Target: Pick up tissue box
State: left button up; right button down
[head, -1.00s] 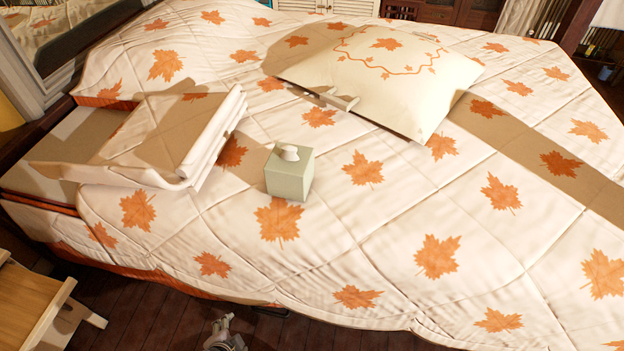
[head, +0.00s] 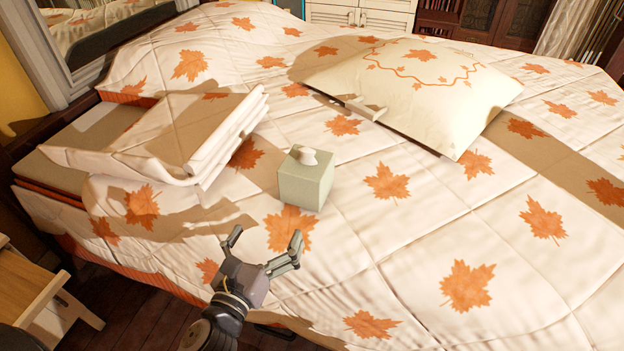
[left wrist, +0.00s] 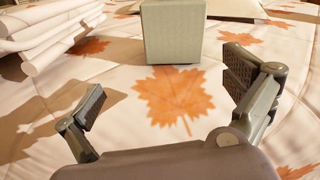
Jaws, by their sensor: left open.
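The tissue box (head: 305,183) is a pale green cube with a white tissue sticking out of its top. It stands upright on the leaf-patterned quilt in the head view. My left gripper (head: 266,244) is open and empty, in front of the box at its lower left, with its fingers towards it and a gap between. In the left wrist view the box (left wrist: 172,32) stands beyond the spread fingers (left wrist: 165,95), at the top of the picture, with its top cut off. My right gripper is not in view.
The quilted bed (head: 400,255) fills most of the view. A folded-back, thick layer of bedding (head: 190,130) lies left of the box. A large pillow (head: 430,90) lies behind it at the right, with a small pale object (head: 366,108) at its edge. A wooden nightstand (head: 30,290) stands at lower left.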

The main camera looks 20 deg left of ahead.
aim_at(297, 189)
pick_arm(q)
jog(key=w+m, duration=0.1)
jog(key=w, duration=0.1)
jog(key=w+d+r, duration=0.1)
jog(key=w, duration=0.1)
jog(key=w+m+h, duration=0.1)
jog(key=w, duration=0.1)
jog(key=shift+w+d+r+m+t+p, duration=0.1)
jog(key=shift+d+r+m+t+p, duration=0.1)
jog(key=shift+d+m+t+p, duration=0.15)
jog(key=w, duration=0.6)
jog(key=shift+w+d+f, duration=0.1)
jog(key=shift+w+d, duration=0.15)
jog(key=shift+d, duration=0.1)
jog(key=w, duration=0.4)
jog(key=shift+w+d+b, duration=0.3)
jog(key=shift+b, duration=0.1)
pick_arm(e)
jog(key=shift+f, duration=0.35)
pick_arm(q)
jog(key=shift+c, duration=0.5)
jog(key=c, duration=1.1)
jog(key=shift+o, duration=0.2)
